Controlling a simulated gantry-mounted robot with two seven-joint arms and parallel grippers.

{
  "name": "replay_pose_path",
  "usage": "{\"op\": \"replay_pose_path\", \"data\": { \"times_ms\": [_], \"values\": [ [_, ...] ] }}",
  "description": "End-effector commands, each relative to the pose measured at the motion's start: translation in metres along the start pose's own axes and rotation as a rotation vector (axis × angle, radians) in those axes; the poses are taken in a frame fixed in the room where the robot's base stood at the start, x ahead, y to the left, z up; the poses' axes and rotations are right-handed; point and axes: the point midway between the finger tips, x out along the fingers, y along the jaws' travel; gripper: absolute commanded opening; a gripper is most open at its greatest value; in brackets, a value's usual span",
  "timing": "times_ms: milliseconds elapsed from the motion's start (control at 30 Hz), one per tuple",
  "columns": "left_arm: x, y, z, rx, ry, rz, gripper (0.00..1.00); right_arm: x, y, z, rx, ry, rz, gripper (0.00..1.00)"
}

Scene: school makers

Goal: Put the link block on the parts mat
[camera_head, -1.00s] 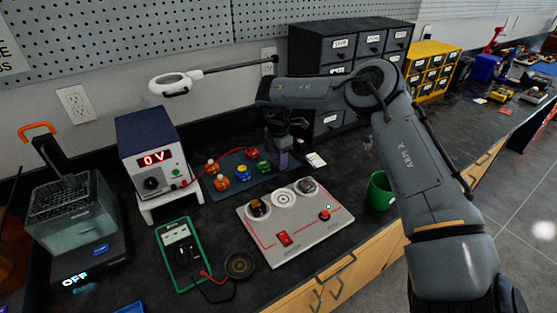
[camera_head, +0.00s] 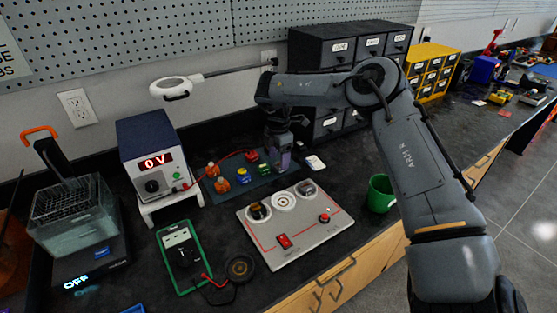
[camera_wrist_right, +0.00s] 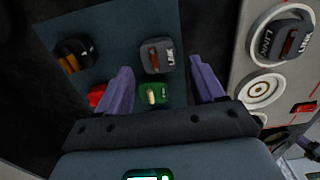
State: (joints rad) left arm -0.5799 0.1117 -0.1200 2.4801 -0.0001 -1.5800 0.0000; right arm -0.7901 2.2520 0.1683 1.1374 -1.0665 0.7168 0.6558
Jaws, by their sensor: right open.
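A grey link block (camera_wrist_right: 157,55), marked LINK, rests on the dark blue parts mat (camera_wrist_right: 115,32) in the right wrist view. The mat also shows in the head view (camera_head: 262,181), where my right gripper hides the block. My right gripper (camera_head: 279,158) is open above the mat's right end. In the wrist view its purple fingers (camera_wrist_right: 160,80) stand apart, and the block shows beyond them, not held. A second block marked LINK (camera_wrist_right: 289,40) sits on the grey circuit board (camera_head: 300,228), at its right socket (camera_head: 307,187). My left gripper is not in view.
Orange, blue, red and green (camera_head: 264,168) parts stand on the mat. The power supply (camera_head: 152,160) is left of it, a drawer cabinet (camera_head: 350,45) behind. A green cup (camera_head: 380,194) stands right of the board, a multimeter (camera_head: 182,255) to the left.

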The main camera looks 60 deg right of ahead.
Motion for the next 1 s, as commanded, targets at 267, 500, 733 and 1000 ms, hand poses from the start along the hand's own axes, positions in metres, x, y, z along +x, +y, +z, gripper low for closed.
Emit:
{"op": "replay_pose_path", "data": {
  "times_ms": [267,500,733,1000],
  "values": [
    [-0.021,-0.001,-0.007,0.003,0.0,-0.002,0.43,-0.057,0.001,-0.001,-0.001,0.0,0.003,0.68],
    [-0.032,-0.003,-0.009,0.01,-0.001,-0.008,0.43,-0.089,0.001,0.0,0.001,-0.001,0.002,0.68],
    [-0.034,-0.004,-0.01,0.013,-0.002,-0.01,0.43,-0.099,0.0,0.0,0.0,0.001,0.001,0.68],
    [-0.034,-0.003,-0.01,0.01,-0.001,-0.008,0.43,-0.099,0.0,0.0,0.0,0.001,0.001,0.68]
  ]
}}
